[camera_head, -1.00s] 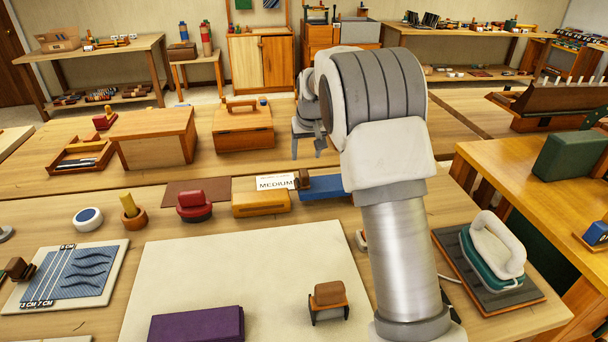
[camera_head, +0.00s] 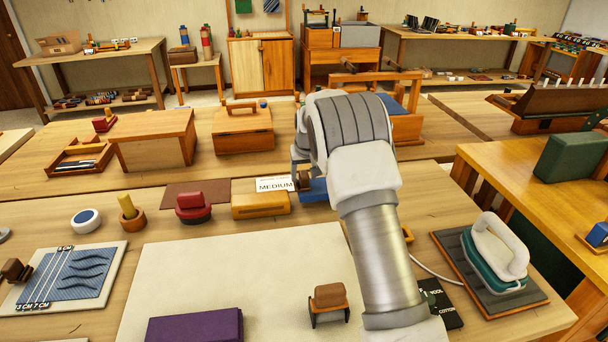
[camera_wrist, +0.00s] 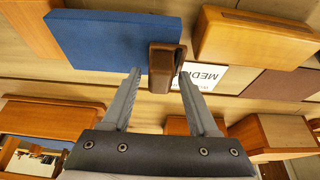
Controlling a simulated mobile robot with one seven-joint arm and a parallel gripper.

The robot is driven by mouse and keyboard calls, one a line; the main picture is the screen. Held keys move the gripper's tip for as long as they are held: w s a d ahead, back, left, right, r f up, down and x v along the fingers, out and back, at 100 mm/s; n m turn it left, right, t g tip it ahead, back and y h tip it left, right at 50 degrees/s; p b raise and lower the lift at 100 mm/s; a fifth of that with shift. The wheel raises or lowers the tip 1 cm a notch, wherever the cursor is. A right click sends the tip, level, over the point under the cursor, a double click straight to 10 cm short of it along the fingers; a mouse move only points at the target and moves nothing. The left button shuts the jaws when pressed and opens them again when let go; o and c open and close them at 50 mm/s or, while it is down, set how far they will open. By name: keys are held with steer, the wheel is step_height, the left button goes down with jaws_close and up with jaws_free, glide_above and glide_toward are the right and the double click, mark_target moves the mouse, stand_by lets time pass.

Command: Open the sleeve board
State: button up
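The blue padded board (camera_head: 314,190), which looks like the sleeve board, lies on the table behind the white sheet, partly hidden by my arm. In the wrist view the blue board (camera_wrist: 105,42) shows as a flat blue slab, with a brown grip block (camera_wrist: 166,62) at its end. The brown block also shows in the head view (camera_head: 304,182). My gripper (camera_wrist: 160,76) is open, with its two grey fingers spread and the brown block between or just beyond their tips. Whether a finger touches the block I cannot tell. In the head view my arm mostly hides the gripper.
A yellow wooden block (camera_head: 261,205) and a "MEDIUM" card (camera_head: 275,184) sit close left of the board. A red-topped stamp (camera_head: 194,207) is further left. An iron (camera_head: 495,255) stands on a dark mat at right.

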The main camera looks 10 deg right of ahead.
jaws_close()
stand_by(1.2)
